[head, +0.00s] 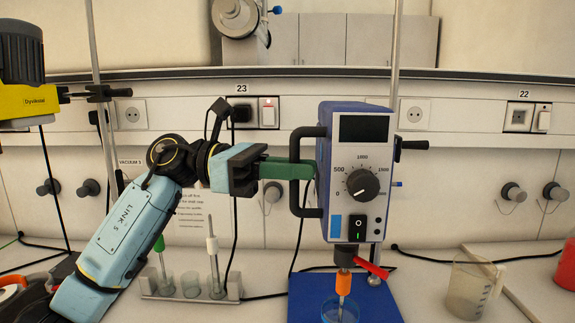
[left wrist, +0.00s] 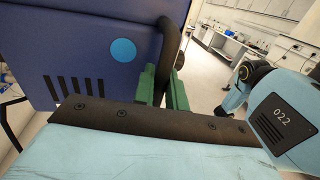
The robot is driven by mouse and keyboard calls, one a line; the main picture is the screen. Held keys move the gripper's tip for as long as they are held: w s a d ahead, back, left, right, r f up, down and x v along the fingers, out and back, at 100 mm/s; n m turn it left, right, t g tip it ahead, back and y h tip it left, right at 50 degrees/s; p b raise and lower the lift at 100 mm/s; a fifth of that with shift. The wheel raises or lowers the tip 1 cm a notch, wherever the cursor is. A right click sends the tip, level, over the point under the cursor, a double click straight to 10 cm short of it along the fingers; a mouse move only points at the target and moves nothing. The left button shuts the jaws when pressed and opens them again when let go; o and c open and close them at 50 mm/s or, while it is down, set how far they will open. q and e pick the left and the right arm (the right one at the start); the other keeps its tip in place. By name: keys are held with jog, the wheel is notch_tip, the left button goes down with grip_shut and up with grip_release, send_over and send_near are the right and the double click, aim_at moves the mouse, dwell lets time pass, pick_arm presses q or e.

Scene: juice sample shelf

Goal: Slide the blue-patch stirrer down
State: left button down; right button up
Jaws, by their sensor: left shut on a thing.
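The blue stirrer (head: 355,150) has a dark display, a dial and a small blue patch (head: 335,227) on its front. A round light-blue patch (left wrist: 123,50) shows on its side in the left wrist view. It is mounted on a vertical metal rod (head: 396,50), above a blue base plate (head: 385,303). My left gripper (head: 303,170) has its green fingers shut on the stirrer's black side handle (head: 296,198). In the left wrist view the fingers (left wrist: 163,88) stand either side of the handle (left wrist: 171,38). My right gripper is out of view.
Below the stirrer, an orange-collared shaft (head: 344,283) reaches into a glass vessel (head: 340,310). A red lever (head: 371,270) sticks out beside it. A beaker (head: 470,287) stands right; a rack (head: 160,290) stands left. A yellow-and-black device (head: 22,75) is at far left.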

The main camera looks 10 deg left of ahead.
pick_arm(q)
jog(key=shift+f, duration=0.45)
jog(key=c, duration=1.5)
grip_release()
jog(key=shift+r, duration=0.15)
jog(key=shift+a, duration=0.25)
jog(key=a, duration=0.8)
jog(key=w+a, duration=0.1)
jog(key=a, duration=0.4)
jog(key=shift+b, duration=0.3)
